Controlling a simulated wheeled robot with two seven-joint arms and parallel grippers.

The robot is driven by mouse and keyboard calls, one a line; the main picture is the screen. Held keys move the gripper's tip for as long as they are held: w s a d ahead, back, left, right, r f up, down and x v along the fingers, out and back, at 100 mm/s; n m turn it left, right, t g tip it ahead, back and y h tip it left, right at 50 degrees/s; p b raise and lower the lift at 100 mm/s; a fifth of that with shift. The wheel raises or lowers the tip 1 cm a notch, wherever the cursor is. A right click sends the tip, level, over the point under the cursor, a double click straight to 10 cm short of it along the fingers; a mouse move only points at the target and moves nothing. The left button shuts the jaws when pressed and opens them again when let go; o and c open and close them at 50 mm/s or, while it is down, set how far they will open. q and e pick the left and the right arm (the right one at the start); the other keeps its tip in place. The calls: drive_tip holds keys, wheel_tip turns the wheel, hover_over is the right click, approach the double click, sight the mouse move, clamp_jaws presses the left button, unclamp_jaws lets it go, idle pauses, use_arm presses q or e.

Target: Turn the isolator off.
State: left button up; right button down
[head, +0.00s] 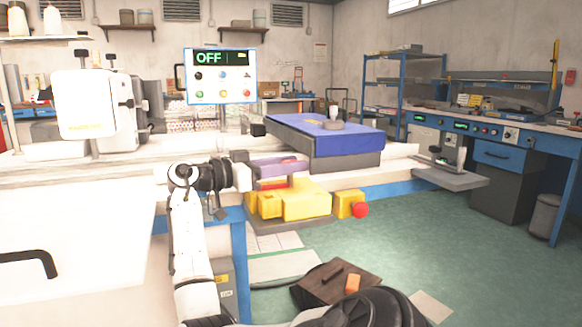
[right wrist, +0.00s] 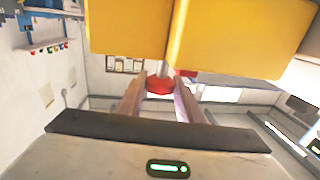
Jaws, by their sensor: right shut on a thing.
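A yellow box-shaped unit (head: 306,202) sits low on the bench front, left of the aisle. A red part (head: 272,184) shows just above it, partly hidden by my right gripper (head: 281,169). In the right wrist view, the two fingers of the right gripper (right wrist: 160,80) stand on either side of a red knob (right wrist: 160,86), close against the yellow housing (right wrist: 215,35). The gripper is shut on this knob. The knob's angle is hard to read. A display panel (head: 220,76) behind reads "OFF". My left gripper is not in view.
A smaller yellow box (head: 345,204) with a red button (head: 361,210) stands to the right. A blue-topped block (head: 325,135) lies on the bench behind. A white sewing machine (head: 95,105) is at left. Green floor (head: 430,235) is open at right.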

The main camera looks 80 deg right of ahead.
drive_tip(key=shift+s+r, duration=0.15)
drive_tip(key=shift+r, duration=0.1)
drive_tip(key=c, duration=1.3)
unclamp_jaws()
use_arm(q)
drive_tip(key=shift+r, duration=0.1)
use_arm(e)
drive_tip(key=shift+o, duration=0.2)
drive_tip(key=shift+f, duration=0.15)
drive_tip(key=shift+r, duration=0.3)
wheel_tip(320, 180, up, 10)
drive_tip(key=shift+f+p, duration=0.25)
drive_tip(key=shift+p, duration=0.9)
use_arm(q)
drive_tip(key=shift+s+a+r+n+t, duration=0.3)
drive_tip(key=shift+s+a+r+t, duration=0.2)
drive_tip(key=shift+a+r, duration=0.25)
